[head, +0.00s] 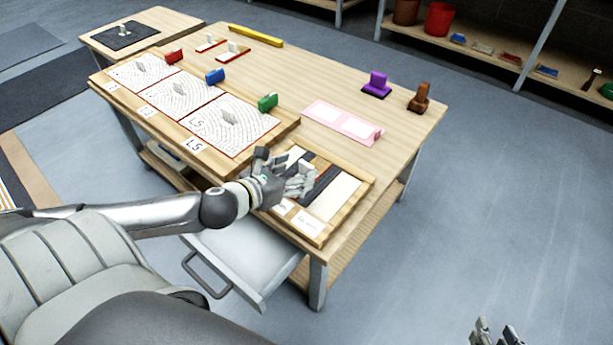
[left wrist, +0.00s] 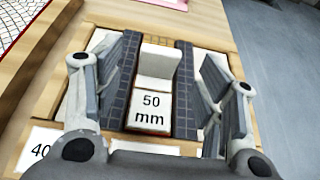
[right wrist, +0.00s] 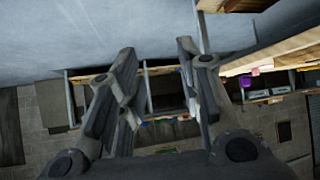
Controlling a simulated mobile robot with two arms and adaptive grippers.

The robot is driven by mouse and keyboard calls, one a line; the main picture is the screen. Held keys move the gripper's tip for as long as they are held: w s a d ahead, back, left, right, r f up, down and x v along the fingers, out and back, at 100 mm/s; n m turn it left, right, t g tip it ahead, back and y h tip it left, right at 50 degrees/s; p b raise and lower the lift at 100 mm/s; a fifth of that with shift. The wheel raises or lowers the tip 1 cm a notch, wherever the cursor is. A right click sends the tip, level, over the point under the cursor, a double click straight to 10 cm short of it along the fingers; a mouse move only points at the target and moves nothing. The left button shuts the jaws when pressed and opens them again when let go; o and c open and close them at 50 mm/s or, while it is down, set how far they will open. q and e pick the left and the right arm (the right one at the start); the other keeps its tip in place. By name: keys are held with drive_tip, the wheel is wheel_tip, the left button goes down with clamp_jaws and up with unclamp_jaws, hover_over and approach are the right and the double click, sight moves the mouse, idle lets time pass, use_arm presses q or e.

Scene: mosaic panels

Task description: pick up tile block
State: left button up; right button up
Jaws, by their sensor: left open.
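A white tile block (left wrist: 157,62) with an upright tab stands in the slotted wooden tray, behind a label (left wrist: 150,110) reading "50 mm". My left gripper (left wrist: 170,75) is open, with one finger on each side of the block and a visible gap on the right. Whether the left finger touches it I cannot tell. In the head view my left gripper (head: 287,182) is over the tray (head: 362,190) and hides most of the block. My right gripper (right wrist: 157,60) is open and empty, away from the table; its fingertips show at the bottom right of the head view (head: 497,332).
Dark tiled strips (left wrist: 188,95) flank the block in the tray. Patterned panels (head: 228,125) with upright tabs lie to the left. A pink holder (head: 342,123), a purple stamp (head: 377,84) and a brown stamp (head: 420,97) stand behind. An open drawer (head: 245,262) juts out in front.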

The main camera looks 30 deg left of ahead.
sight(305, 166)
use_arm(q)
drive_tip(key=b+x, duration=0.1)
drive_tip(key=x, duration=0.3)
drive_tip(key=shift+w+b, duration=0.25)
drive_tip(key=shift+b, duration=0.15)
drive_tip(key=shift+w+f, duration=0.1)
drive_tip(key=shift+w, duration=0.15)
use_arm(e)
drive_tip(key=w+a+r+t+y, duration=0.1)
drive_tip(key=w+a+r+t, duration=0.1)
drive_tip(key=w+r+t, duration=0.3)
wheel_tip(305, 166, up, 2)
drive_tip(key=shift+a+r+y, duration=0.15)
drive_tip(key=shift+a+y, duration=0.05)
drive_tip(key=shift+y, duration=0.1)
use_arm(q)
drive_tip(key=shift+c, duration=0.3)
drive_tip(key=c, duration=1)
drive_tip(key=shift+c, duration=0.6)
